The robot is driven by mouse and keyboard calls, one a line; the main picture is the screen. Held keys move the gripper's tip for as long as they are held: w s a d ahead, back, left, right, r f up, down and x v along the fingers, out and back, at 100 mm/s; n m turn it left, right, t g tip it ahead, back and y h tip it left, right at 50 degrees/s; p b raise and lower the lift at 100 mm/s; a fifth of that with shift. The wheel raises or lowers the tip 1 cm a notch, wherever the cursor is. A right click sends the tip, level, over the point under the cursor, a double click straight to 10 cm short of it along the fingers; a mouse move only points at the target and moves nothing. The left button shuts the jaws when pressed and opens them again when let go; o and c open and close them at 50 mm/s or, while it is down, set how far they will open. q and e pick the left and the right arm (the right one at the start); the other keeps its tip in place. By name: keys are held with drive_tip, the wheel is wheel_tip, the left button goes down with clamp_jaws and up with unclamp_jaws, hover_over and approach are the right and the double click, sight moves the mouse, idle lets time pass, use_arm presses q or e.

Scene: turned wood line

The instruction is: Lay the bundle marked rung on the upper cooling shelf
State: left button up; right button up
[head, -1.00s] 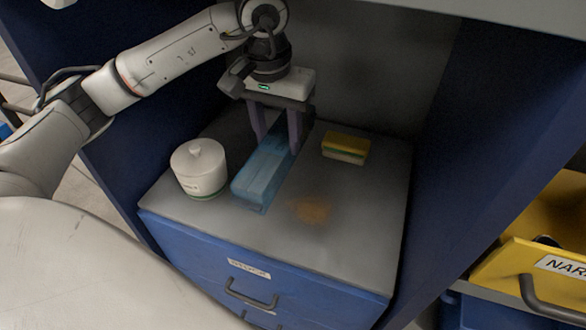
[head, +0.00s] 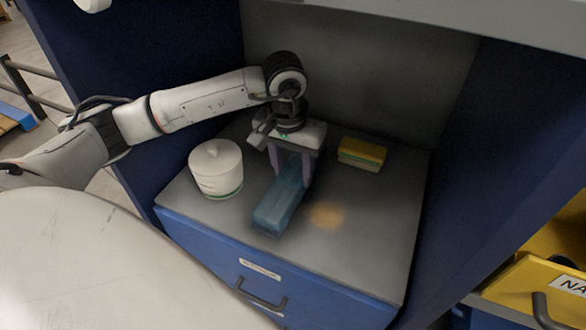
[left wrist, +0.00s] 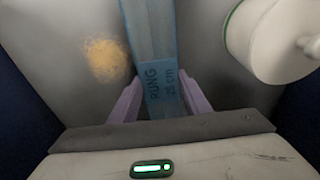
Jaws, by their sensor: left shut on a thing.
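The bundle (head: 277,208) is a long, blue, translucent-looking pack, lettered "RUNG 25 cm" in the left wrist view (left wrist: 154,85). My left gripper (head: 290,172) is shut on it, with one purple finger on each side; the fingers also show in the left wrist view (left wrist: 160,97). The bundle lies level over a grey top (head: 375,225) in a blue-walled recess. Whether it touches that top I cannot tell. No shelf marked as the upper cooling shelf can be read here. My right gripper is out of view.
A white lidded pot (head: 216,170) stands left of the bundle, close by. A yellow and green sponge (head: 362,152) lies at the back right. An orange-brown stain (head: 327,214) is right of the bundle. A yellow bin (head: 535,290) is outside the recess, right.

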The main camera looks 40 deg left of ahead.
use_arm(q)
drive_tip(key=shift+f+b, duration=0.15)
drive_tip(key=shift+b, duration=0.15)
drive_tip(key=o, duration=1.5)
